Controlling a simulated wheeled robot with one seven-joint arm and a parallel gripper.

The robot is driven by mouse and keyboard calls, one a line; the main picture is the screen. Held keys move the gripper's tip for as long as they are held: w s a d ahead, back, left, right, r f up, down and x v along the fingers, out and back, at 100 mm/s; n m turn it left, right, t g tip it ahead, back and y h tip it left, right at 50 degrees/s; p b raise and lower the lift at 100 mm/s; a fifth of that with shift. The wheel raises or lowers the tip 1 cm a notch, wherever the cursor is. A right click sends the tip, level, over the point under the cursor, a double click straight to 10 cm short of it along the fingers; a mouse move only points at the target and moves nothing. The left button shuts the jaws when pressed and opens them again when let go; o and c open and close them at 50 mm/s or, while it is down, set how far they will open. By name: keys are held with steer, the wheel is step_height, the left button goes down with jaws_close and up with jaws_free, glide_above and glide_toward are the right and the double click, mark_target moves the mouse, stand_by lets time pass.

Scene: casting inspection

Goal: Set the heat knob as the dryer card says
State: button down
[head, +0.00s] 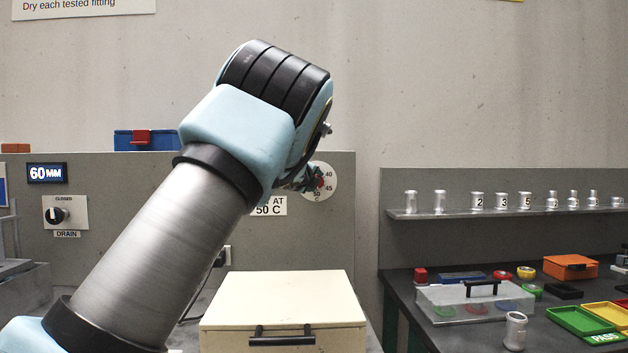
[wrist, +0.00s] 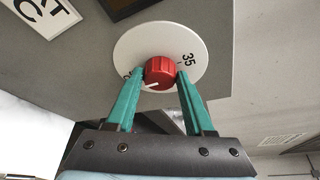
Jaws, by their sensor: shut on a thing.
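The red heat knob (wrist: 160,68) sits on a round white dial (wrist: 195,45) on a grey panel. My gripper (wrist: 161,77) is shut on the knob, with one teal finger on each side. The knob's white mark points toward the lower left in the wrist view. The number 35 shows at right on the dial; another number is mostly hidden by the left finger. In the head view the dial (head: 328,187) shows 40, 45 and 50, and my arm hides part of it. The white card (head: 272,206) beside it reads "AT 50 C", its left part hidden.
A cream box with a black handle (head: 283,303) stands below the panel. At left are a 60 MM display (head: 47,173) and a drain knob (head: 57,214). At right a dark bench (head: 480,335) holds trays and small parts under a shelf (head: 500,212).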

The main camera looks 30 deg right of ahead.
stand_by(0.6)
steer(key=shift+c, duration=1.4)
jaws_free()
steer(key=b+v, duration=0.4)
steer(key=v, duration=0.6)
steer(key=shift+s+a, duration=0.25)
steer(key=shift+s, duration=0.1)
